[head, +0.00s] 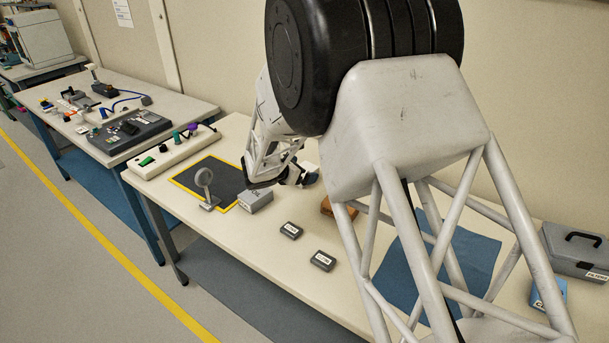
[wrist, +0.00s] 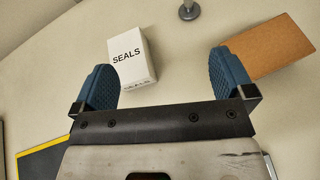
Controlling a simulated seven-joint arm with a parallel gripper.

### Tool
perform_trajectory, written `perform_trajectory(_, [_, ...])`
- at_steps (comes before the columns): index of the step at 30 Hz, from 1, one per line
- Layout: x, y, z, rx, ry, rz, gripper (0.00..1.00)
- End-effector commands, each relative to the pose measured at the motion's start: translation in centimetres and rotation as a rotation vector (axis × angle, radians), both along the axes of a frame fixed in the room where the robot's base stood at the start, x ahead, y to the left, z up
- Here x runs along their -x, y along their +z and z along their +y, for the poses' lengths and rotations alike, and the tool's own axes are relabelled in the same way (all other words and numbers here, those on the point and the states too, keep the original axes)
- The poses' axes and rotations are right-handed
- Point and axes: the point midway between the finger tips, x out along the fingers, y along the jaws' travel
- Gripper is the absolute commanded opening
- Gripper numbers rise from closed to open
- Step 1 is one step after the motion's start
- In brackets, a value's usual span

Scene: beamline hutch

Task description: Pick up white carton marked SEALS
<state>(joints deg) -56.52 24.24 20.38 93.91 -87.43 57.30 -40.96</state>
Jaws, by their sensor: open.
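The white carton marked SEALS (wrist: 132,62) stands on the table in the wrist view, its black lettering facing the camera. My gripper (wrist: 164,80) is open, with a blue ridged pad on each finger and nothing between them. The carton lies just beyond the fingertips, closer to the left finger than to the right one; I cannot tell the height gap. In the head view my gripper (head: 303,177) is low over the far part of the table, partly hidden by my arm. I cannot clearly make out the carton there.
A brown block (wrist: 272,46) lies by the right finger, and a round metal foot (wrist: 189,11) stands beyond. A yellow-edged dark mat (head: 217,177), a disc stand (head: 204,186), a grey box (head: 256,200) and two small dark boxes (head: 291,231) are nearby. A blue cloth (head: 455,250) lies right.

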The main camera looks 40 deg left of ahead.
Motion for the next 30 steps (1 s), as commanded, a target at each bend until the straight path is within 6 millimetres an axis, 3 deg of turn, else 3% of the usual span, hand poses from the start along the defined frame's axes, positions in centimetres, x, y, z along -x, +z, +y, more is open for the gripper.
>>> perform_trajectory(3, [1.5, -2.1, 3.6, 0.052, 0.081, -0.016, 1.00])
perform_trajectory(9, [2.7, -3.8, 6.5, 0.099, 0.149, -0.033, 1.00])
perform_trajectory(23, [2.8, -4.1, 6.9, 0.106, 0.159, -0.036, 1.00])
perform_trajectory(30, [1.2, -4.7, 6.7, 0.106, 0.157, -0.036, 1.00])
